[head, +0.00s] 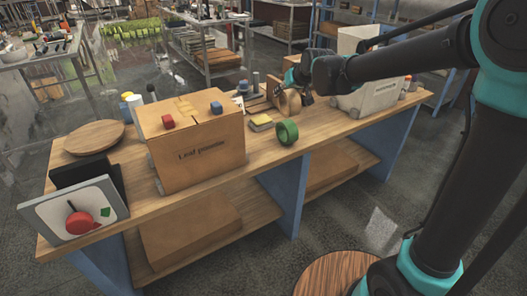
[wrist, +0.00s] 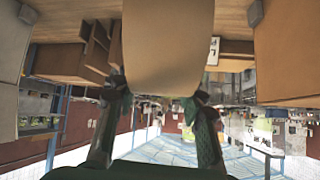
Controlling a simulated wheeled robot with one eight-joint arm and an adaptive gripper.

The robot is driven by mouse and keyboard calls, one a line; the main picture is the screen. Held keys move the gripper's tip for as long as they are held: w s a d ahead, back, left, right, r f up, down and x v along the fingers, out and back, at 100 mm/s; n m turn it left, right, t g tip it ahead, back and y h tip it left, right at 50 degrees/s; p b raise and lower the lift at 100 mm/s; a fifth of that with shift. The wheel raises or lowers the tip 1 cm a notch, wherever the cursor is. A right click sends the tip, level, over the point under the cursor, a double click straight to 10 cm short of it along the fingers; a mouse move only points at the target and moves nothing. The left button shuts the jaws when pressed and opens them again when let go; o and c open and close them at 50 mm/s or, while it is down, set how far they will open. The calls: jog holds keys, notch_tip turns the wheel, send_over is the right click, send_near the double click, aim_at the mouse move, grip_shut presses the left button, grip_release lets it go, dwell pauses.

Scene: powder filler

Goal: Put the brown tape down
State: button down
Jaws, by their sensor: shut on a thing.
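The brown tape (head: 288,103) is a broad roll at the far part of the wooden workbench (head: 262,158), left of the white machine. My gripper (head: 304,92) is shut on it from the right side. In the wrist view the tape (wrist: 168,40) fills the upper middle, between the two fingers of my gripper (wrist: 160,92). The tape stands on edge, close to the bench top. I cannot tell whether it touches the bench.
A "Leaf powder" box (head: 200,150) is further left. A white machine (head: 368,96) stands to the right. Some bare bench lies right of the green roll.

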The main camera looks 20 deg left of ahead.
jog(key=s+a+r+n+g+y, duration=0.1)
jog(key=s+a+r, duration=0.45)
jog(key=a, duration=0.25)
notch_tip(320, 180, down, 20)
jog(key=shift+a, duration=0.1)
jog(key=c, duration=0.9)
grip_release()
jog(key=shift+f, duration=0.1)
jog(key=v, duration=1.2)
